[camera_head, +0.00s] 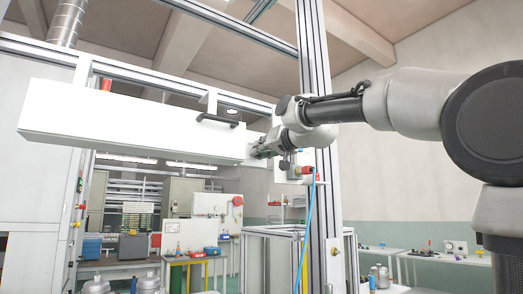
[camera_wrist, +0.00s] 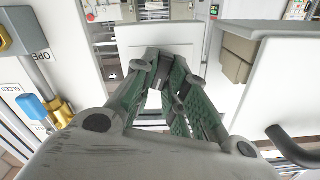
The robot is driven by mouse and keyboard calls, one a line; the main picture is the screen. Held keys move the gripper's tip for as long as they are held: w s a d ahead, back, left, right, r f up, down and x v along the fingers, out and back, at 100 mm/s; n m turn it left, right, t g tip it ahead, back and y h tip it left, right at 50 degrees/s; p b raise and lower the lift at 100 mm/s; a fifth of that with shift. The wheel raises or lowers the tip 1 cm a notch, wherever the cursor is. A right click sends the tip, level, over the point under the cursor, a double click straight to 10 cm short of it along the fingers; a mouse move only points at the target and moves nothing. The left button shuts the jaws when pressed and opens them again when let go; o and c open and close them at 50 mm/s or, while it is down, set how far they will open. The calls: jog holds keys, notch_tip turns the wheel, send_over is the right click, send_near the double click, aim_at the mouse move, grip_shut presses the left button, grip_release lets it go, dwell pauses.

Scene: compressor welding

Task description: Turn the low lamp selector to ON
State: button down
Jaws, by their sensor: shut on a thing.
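My gripper (camera_head: 257,152) is at the right end of the long white hood (camera_head: 120,125), beside the aluminium post. In the wrist view its green-padded fingers (camera_wrist: 166,72) come close together in front of a white panel face (camera_wrist: 160,38). They are shut on a small dark part, which I take to be the lamp selector. The fingers hide most of it, so its pointing direction and any ON mark cannot be read. In the head view my gripper and wrist cover the selector.
A black handle (camera_head: 217,119) is on the hood, close to my gripper's side. A beige box (camera_wrist: 238,52) sits near the fingers. A blue-handled valve (camera_wrist: 34,107) is at the left of the wrist view. The aluminium post (camera_head: 316,70) and blue hose (camera_head: 311,215) are close to my wrist.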

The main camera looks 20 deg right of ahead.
jog(key=shift+w+f+m, duration=0.1)
jog(key=shift+f+m, duration=0.1)
jog(key=shift+m, duration=0.7)
jog(key=c, duration=1.4)
grip_release()
jog(key=shift+c, duration=0.2)
jog(key=shift+r, duration=0.1)
jog(key=v, duration=1.2)
